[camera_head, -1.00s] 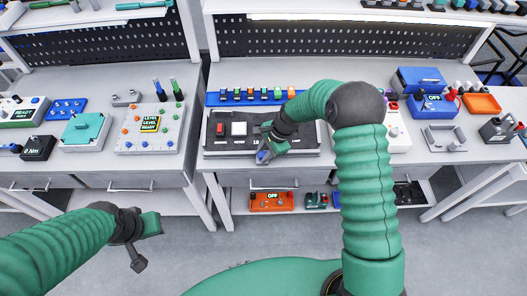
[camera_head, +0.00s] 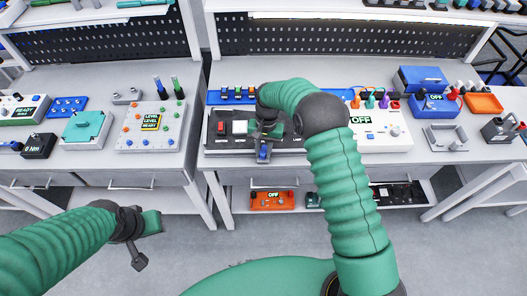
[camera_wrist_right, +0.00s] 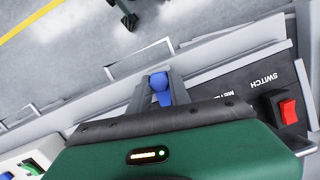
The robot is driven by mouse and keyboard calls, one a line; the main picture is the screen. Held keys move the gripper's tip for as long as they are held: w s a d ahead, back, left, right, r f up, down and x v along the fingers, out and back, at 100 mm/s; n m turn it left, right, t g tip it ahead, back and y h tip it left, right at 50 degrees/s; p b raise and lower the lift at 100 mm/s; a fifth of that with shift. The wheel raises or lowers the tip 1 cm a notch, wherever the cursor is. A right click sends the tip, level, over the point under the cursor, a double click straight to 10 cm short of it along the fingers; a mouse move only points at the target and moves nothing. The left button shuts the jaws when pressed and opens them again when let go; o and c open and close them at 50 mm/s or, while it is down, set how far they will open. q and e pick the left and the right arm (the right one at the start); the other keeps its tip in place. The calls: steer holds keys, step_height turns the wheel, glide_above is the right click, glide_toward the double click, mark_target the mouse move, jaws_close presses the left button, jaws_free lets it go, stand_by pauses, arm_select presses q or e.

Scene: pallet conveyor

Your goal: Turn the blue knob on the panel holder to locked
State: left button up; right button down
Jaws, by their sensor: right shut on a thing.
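The panel holder (camera_head: 215,146) is a grey tray with a dark panel on the middle bench. The panel carries a red switch (camera_head: 221,127) and a white block (camera_head: 240,127). My right gripper (camera_head: 264,153) is at the holder's front edge, pointing down. The blue knob (camera_wrist_right: 161,88) sits between its two fingers in the right wrist view, and the fingers are shut on it. The knob's marking and exact turn angle cannot be read. My left gripper (camera_head: 145,243) hangs at the lower left over the floor, away from the bench; its fingers are too unclear to judge.
A white box with an OFF display (camera_head: 361,119) stands right of the holder. A blue rail (camera_head: 216,98) with several small modules lies behind it. A white LEVEL box (camera_head: 150,127) is on the left bench. An orange box (camera_head: 272,200) sits on the shelf below.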

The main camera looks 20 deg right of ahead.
mark_target(262, 148)
steer(key=shift+w+r+n+h, duration=0.1)
steer(key=shift+n+h, duration=0.3)
steer(key=shift+n, duration=0.6)
steer(key=c, duration=1.2)
jaws_free()
steer(key=shift+w+r, duration=0.1)
steer(key=shift+r, duration=0.25)
step_height(262, 148, up, 16)
steer(key=w+b, duration=0.2)
steer(key=shift+w+d, duration=0.15)
steer(key=shift+d, duration=0.05)
